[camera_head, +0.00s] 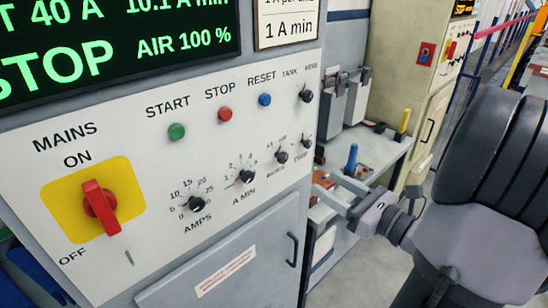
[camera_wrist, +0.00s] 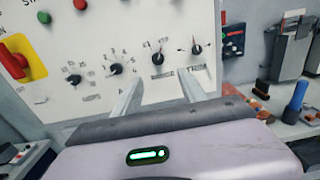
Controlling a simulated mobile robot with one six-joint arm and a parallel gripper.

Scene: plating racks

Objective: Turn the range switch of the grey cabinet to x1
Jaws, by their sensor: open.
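The grey cabinet (camera_head: 240,255) has a white front panel. Its range switch (camera_head: 281,157) is a small black knob in the lower row, right of the A MIN knob (camera_head: 246,176); it also shows in the wrist view (camera_wrist: 157,58). Its scale marks are too blurred to read which position it points to. My gripper (camera_head: 326,186) is open and empty, to the right of and below the range switch in the head view. In the wrist view its two fingers (camera_wrist: 160,76) reach toward the panel, with the range switch just above the gap between their tips. I see no contact.
The trim knob (camera_head: 306,143) sits close right of the range switch. A red mains switch (camera_head: 100,207) on yellow is at the left. A bench with a blue-handled item (camera_head: 351,160) stands beside the cabinet, behind my gripper. A door handle (camera_head: 292,249) sticks out below.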

